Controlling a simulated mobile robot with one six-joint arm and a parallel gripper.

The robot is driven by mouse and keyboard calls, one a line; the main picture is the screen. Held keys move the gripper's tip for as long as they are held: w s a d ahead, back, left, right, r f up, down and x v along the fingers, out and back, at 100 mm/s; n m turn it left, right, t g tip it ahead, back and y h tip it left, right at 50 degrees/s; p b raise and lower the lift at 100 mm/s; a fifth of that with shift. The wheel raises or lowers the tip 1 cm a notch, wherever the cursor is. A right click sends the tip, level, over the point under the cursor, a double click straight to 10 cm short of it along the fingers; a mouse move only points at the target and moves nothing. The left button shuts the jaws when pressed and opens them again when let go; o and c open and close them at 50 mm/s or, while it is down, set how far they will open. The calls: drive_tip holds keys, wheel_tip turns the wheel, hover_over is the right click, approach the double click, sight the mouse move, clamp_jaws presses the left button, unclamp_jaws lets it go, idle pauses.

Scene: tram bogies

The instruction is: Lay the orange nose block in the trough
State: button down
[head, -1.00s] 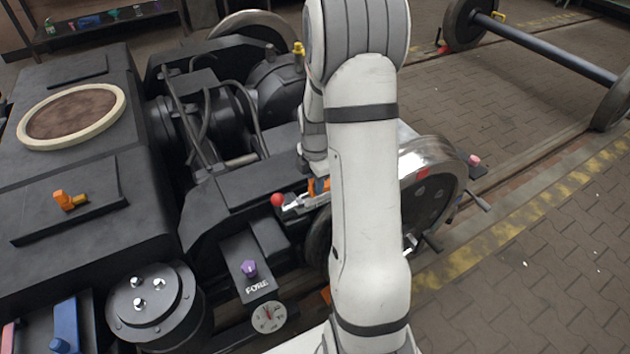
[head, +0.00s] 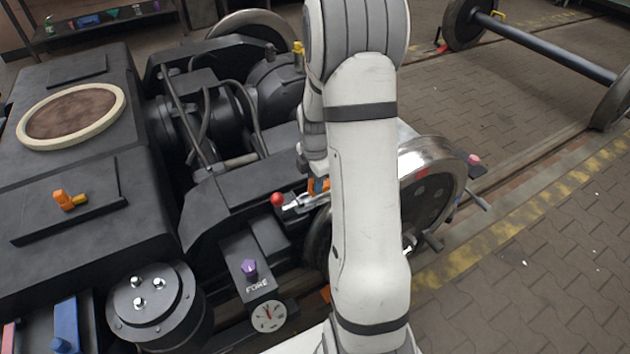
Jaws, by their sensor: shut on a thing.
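My gripper (head: 318,178) is low over the bogie beside the wheel, at the end of my white arm, which hides much of it. Its fingers are hard to make out. An orange piece (head: 312,185) shows at its tip and looks like the nose block held there; only a small part is visible. Just below and left is a silver lever-like part (head: 296,203) with a red ball (head: 278,199). I cannot tell whether the orange piece touches it. I cannot make out the trough clearly; my arm covers part of that area.
A shiny-rimmed wheel (head: 430,170) stands close right of my gripper. An orange fitting (head: 68,200) sits on the dark plate at left. A purple knob (head: 249,267) and a dial (head: 268,316) are in front. Open paving (head: 540,250) lies at right.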

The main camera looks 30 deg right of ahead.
drive_tip(key=shift+f+b, duration=0.85)
drive_tip(key=shift+f, duration=0.45)
drive_tip(key=c, duration=1.1)
unclamp_jaws()
drive_tip(key=shift+c, duration=0.2)
drive_tip(key=shift+r, duration=0.1)
wheel_tip(320, 180, up, 8)
drive_tip(key=shift+f+p, duration=0.15)
drive_tip(key=shift+p, duration=0.75)
